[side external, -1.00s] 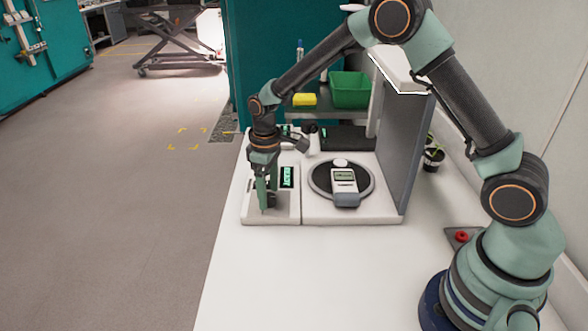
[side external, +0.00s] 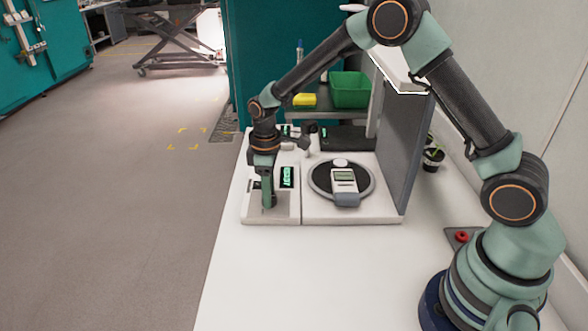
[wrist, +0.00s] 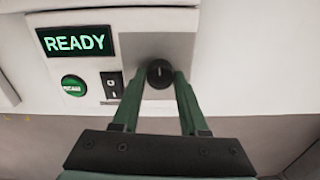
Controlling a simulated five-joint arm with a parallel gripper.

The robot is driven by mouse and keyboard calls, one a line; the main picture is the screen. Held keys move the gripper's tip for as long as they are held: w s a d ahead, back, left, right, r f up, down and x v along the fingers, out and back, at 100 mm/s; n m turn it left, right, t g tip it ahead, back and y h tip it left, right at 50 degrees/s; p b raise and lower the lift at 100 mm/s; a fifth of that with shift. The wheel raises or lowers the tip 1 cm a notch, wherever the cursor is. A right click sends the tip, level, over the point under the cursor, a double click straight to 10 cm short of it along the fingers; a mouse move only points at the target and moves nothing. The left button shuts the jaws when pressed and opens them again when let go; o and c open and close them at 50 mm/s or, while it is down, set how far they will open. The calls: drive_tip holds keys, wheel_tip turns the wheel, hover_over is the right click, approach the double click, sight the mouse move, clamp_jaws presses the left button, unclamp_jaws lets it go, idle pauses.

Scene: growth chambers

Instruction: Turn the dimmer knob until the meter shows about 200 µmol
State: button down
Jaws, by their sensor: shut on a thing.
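The dimmer knob (wrist: 159,73) is a small black round knob with a pale pointer line, on a grey plate of the white control box. The line stands close to upright in the wrist view. My gripper (wrist: 160,78) has its two green fingers on either side of the knob and is shut on it. In the side view my gripper (side external: 268,203) points down onto the control box (side external: 284,212) and hides the knob. The handheld meter (side external: 344,182) lies on a black round plate; its screen is too small to read.
The control box has a display (wrist: 75,42) reading READY, a green round button (wrist: 73,87) and a black switch (wrist: 112,86). A grey panel (side external: 382,150) stands right of the round plate. A red button (side external: 462,236) is near my base. The front bench is clear.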

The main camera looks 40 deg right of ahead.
drive_tip(key=shift+n, duration=0.5)
drive_tip(key=shift+c, duration=2.2)
unclamp_jaws()
drive_tip(key=shift+r, duration=0.15)
wheel_tip(320, 180, up, 12)
